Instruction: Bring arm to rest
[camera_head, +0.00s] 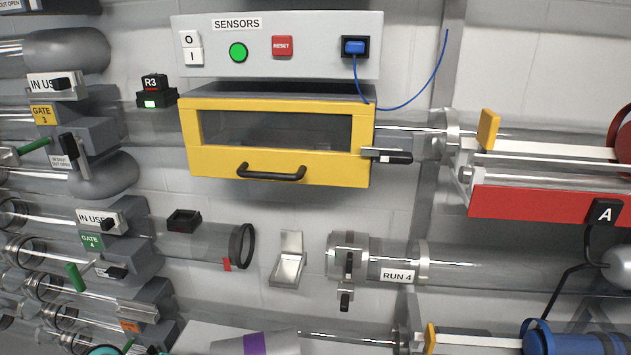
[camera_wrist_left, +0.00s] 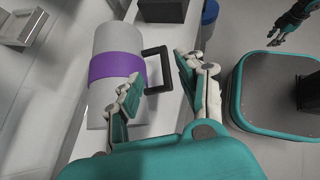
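In the left wrist view my left gripper (camera_wrist_left: 158,70) is open, its two fingers spread apart. A white cylinder with a purple band (camera_wrist_left: 112,68) and a black handle (camera_wrist_left: 160,68) lies on a pale ledge beyond the fingers. The handle shows between the fingertips in the picture; the fingers are not closed on it. The purple-banded cylinder also shows at the bottom edge of the head view (camera_head: 257,344). My right gripper (camera_wrist_left: 285,30) is at the upper right of the left wrist view, small and apparently open and empty. Neither gripper shows clearly in the head view.
A yellow-framed drawer (camera_head: 275,165), shut, sits under the sensors panel (camera_head: 300,60). Clear tubes and gates line the left. An open tube end (camera_head: 240,246) faces the run 4 tube (camera_head: 385,258) across a gap. A red rail (camera_head: 530,205) is at right.

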